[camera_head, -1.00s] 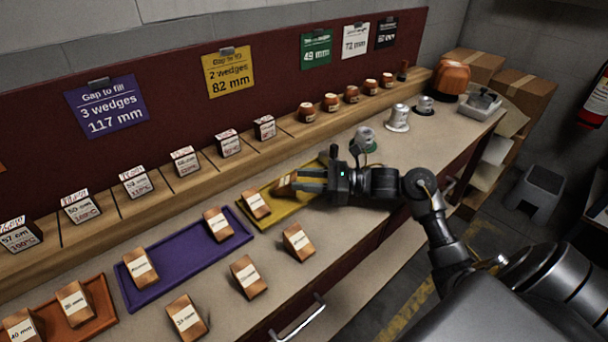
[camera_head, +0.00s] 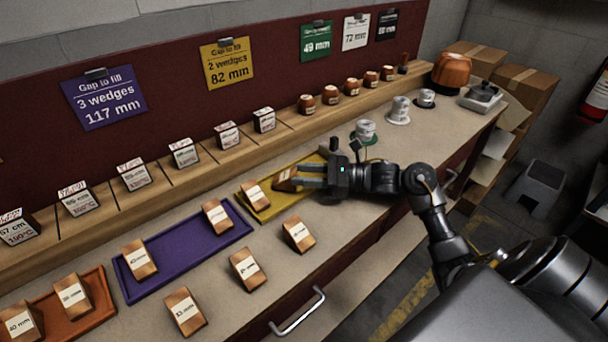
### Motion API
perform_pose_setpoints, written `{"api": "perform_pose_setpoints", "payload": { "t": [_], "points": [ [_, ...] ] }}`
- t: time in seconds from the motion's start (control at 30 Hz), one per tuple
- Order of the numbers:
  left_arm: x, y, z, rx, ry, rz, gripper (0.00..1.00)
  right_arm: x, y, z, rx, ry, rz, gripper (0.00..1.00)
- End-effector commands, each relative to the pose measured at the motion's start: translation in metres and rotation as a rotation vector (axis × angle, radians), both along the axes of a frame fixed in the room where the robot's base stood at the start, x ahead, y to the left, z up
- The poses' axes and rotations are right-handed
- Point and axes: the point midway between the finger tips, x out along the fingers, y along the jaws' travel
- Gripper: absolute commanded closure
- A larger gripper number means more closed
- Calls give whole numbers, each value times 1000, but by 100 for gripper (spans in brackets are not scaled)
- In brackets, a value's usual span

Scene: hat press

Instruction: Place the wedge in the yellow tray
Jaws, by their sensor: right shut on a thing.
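The yellow tray (camera_head: 279,209) lies on the bench in front of the wooden ledge. One wooden wedge (camera_head: 256,195) with a white label sits in its left part. My right gripper (camera_head: 299,176) reaches in from the right over the tray and is shut on a second wooden wedge (camera_head: 284,181). The fingers partly hide this held wedge. It is at or just above the tray floor; I cannot tell if it touches. My left gripper is not in view.
A purple tray (camera_head: 185,247) with two wedges and an orange tray (camera_head: 95,318) with wedges lie to the left. Several loose wedges, one of them at the front (camera_head: 298,233), lie on the bench. A grey-and-green object (camera_head: 365,131) stands behind my gripper.

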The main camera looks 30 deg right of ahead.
Motion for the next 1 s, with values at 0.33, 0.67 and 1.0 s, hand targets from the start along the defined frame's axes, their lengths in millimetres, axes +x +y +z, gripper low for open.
{"api": "perform_pose_setpoints", "payload": {
  "t": [0.33, 0.67, 1.0],
  "points": [
    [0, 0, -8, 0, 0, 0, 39, 0, 0, -6, 1, -1, 0, 87],
    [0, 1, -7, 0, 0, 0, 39, 0, 0, -5, 1, -1, 0, 39],
    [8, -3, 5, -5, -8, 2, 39, 0, 0, -5, 0, 0, 0, 39]
  ]
}}
